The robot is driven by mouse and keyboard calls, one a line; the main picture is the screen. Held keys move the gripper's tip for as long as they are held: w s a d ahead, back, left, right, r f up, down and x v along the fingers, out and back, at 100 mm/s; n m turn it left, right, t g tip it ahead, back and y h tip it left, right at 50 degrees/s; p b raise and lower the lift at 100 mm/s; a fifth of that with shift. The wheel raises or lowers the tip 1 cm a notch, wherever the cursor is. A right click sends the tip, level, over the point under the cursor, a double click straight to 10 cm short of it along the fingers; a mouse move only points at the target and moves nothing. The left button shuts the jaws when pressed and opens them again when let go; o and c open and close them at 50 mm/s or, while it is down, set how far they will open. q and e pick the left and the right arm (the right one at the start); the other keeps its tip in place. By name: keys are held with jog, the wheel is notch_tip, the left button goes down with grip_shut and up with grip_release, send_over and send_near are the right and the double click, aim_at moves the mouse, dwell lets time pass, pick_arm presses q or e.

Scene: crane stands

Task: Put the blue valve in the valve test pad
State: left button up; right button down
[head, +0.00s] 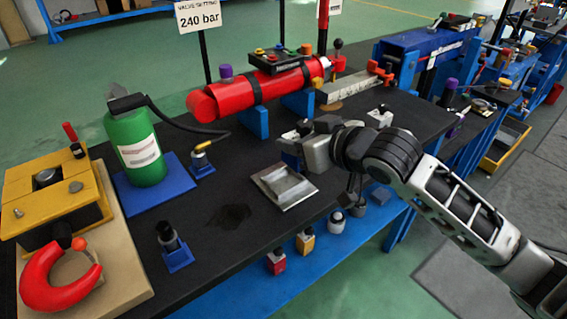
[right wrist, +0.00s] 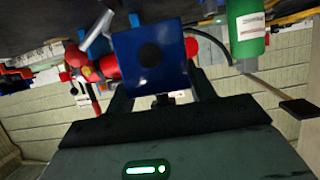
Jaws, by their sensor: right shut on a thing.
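My right gripper (head: 300,143) is over the black bench top, to the upper right of a square silver metal pad (head: 284,187) that looks like the valve test pad. The pad is bare. The gripper is shut on the blue valve, whose square blue face with a dark round centre (right wrist: 149,56) fills the space between the fingers in the right wrist view. In the head view the valve is mostly hidden by the gripper. It appears held above the bench, apart from the pad. My left gripper is not in view.
A small black-topped fitting with a blue base (head: 174,251) stands near the bench's front edge. A green bottle (head: 135,147) with a black hose stands left. A red cylinder (head: 240,95) lies behind. Several small valves, one yellow (head: 305,243), stand on the lower blue shelf.

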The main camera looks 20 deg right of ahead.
jog(key=w+f, duration=0.1)
jog(key=w+a+f, duration=0.1)
jog(key=f, duration=0.1)
jog(key=w+a+f, duration=0.1)
jog(key=w+f, duration=0.1)
jog(key=shift+a+f+b, duration=0.1)
jog(key=shift+a+b, duration=0.05)
jog(key=shift+b, duration=0.2)
jog(key=shift+w+f, duration=0.1)
jog(key=shift+f, duration=1.55)
jog(key=shift+f, duration=0.15)
jog(key=c, duration=0.8)
grip_release()
jog(key=shift+f, duration=0.15)
